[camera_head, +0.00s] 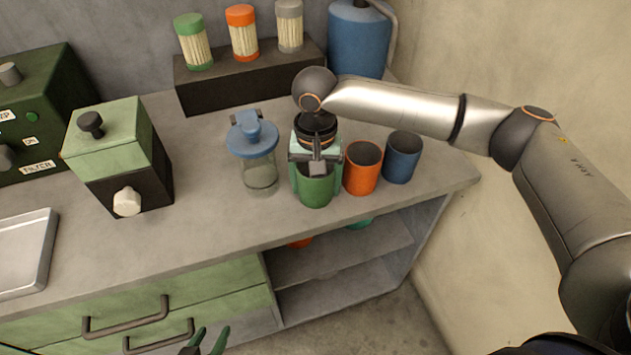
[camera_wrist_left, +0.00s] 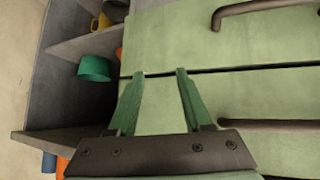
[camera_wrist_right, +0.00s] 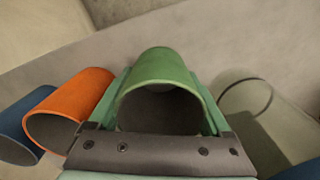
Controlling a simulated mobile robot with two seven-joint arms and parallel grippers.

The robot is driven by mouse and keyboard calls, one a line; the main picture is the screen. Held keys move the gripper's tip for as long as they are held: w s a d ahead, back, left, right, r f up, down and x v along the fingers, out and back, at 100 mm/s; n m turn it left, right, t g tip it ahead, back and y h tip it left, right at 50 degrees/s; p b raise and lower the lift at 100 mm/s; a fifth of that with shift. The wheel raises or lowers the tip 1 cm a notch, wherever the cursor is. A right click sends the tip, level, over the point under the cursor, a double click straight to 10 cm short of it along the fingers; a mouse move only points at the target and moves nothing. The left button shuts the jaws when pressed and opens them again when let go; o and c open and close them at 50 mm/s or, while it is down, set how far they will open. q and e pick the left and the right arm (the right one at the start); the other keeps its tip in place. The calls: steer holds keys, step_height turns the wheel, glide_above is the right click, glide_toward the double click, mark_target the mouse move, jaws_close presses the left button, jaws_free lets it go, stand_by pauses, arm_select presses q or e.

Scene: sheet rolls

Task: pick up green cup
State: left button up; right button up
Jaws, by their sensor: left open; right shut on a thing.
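The green cup (camera_head: 316,191) stands upright on the grey counter in the head view, left of an orange cup. My right gripper (camera_head: 315,170) reaches down over it and is shut on it. In the right wrist view the green cup (camera_wrist_right: 163,68) sits between the two green fingers (camera_wrist_right: 160,110). Whether its base touches the counter is hard to tell. My left gripper (camera_head: 209,342) is low at the bottom edge of the head view, in front of the drawers. In the left wrist view its fingers (camera_wrist_left: 160,88) are apart and empty.
The orange cup (camera_head: 361,168) and blue cup (camera_head: 402,157) stand close on the right. A lidded glass jar (camera_head: 257,160) stands close on the left. Behind is a dark riser (camera_head: 250,75) with several containers. Below are drawers (camera_head: 150,310) and open shelves (camera_head: 340,262).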

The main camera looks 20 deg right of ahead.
steer(key=shift+c, duration=1)
steer(key=shift+r, duration=0.15)
